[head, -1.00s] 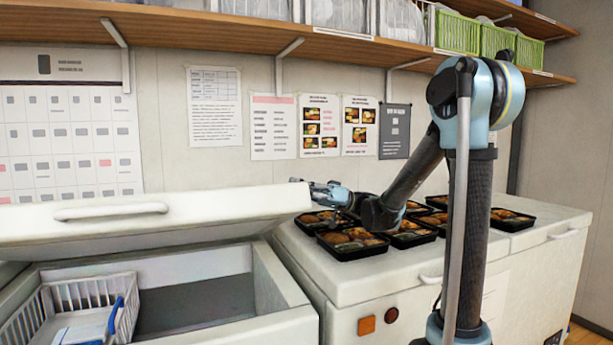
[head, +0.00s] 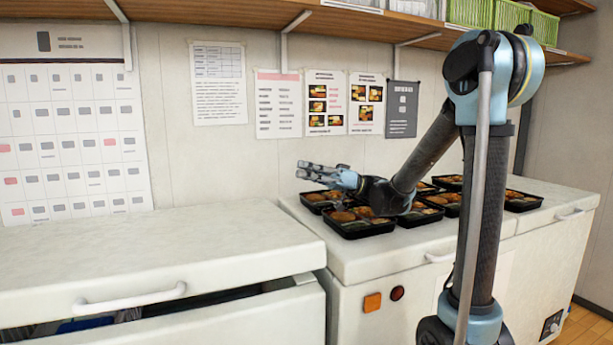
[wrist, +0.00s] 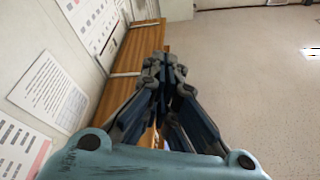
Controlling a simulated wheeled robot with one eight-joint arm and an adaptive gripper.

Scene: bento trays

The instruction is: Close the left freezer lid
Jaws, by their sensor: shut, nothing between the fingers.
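The left freezer lid (head: 165,248) is a wide white panel with a white bar handle (head: 130,301) at its front. It hangs low over the left freezer body (head: 240,318), with a dark wedge-shaped gap still showing at the front, wider to the left. My gripper (head: 304,171) is raised behind and above the lid's right corner, apart from the lid, pointing left. In the wrist view my gripper's fingers (wrist: 163,68) are together with nothing between them.
The right freezer (head: 350,260) stands beside it, with several black bento trays (head: 357,222) on top under my forearm. Papers hang on the wall behind, including a calendar (head: 70,140). A wooden shelf (head: 240,22) runs above.

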